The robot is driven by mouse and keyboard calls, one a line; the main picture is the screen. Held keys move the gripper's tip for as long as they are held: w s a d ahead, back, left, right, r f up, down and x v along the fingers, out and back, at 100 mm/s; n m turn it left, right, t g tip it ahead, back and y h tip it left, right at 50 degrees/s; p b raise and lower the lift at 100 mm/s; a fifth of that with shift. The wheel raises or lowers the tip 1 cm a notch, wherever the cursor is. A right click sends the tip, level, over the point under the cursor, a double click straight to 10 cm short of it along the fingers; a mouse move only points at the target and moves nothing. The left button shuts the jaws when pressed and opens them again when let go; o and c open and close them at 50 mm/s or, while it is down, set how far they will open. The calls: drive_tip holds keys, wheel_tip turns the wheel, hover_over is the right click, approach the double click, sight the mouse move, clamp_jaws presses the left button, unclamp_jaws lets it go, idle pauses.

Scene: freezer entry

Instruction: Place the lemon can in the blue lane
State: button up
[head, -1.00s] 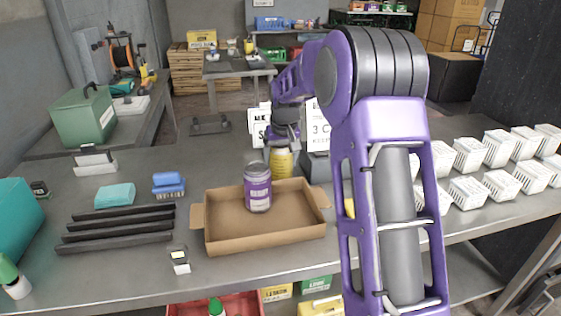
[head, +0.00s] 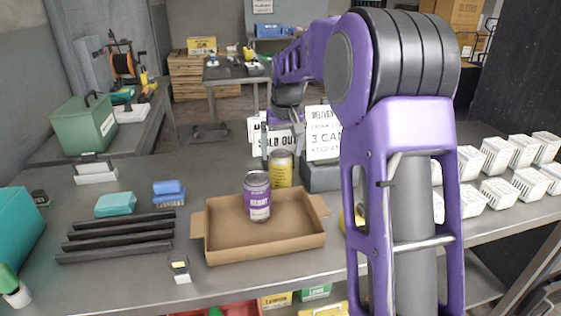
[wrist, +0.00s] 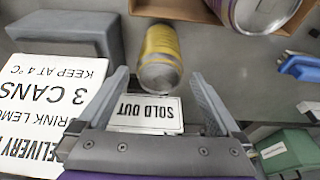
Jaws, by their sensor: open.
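The yellow can (head: 281,170), which I take as the lemon can, stands upright on the metal table just behind the cardboard tray. My gripper (head: 283,142) is open behind and above it. In the wrist view, the yellow can (wrist: 160,58) shows ahead of and between the spread fingertips of my gripper (wrist: 160,84), with nothing held. Dark parallel rails (head: 115,235) at the left of the table form lanes. A teal block (head: 116,205) and a blue block (head: 168,188) lie behind them. I cannot tell which lane is blue.
A purple can (head: 257,198) stands in the cardboard tray (head: 265,243). A SOLD OUT sign (wrist: 148,114) and a delivery sign (head: 322,133) stand close to my gripper. Several white baskets (head: 497,155) fill the right side. A small tag stand (head: 180,268) sits before the rails.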

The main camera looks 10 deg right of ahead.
sight(281, 168)
drive_tip(key=v, duration=0.3)
drive_tip(key=shift+s+r, duration=0.1)
drive_tip(key=shift+r, duration=0.2)
drive_tip(key=shift+s+d+r, duration=0.1)
drive_tip(key=shift+s+r, duration=0.05)
drive_tip(key=shift+r, duration=0.2)
drive_tip(key=s+d+r+n+t+y, duration=0.1)
drive_tip(key=s+d+r+n, duration=0.15)
drive_tip(key=r+n, duration=0.2)
drive_tip(key=shift+m, duration=0.45)
drive_tip(key=b+x, duration=0.1)
drive_tip(key=x, duration=0.4)
drive_tip(key=b+x, duration=0.1)
drive_tip(key=x, duration=0.5)
drive_tip(key=a+b+x, duration=0.1)
drive_tip(key=x, duration=0.4)
drive_tip(key=shift+s+a+f, duration=0.15)
drive_tip(key=shift+s+f, duration=0.1)
drive_tip(key=shift+f, duration=0.2)
drive_tip(key=shift+r, duration=0.15)
clamp_jaws()
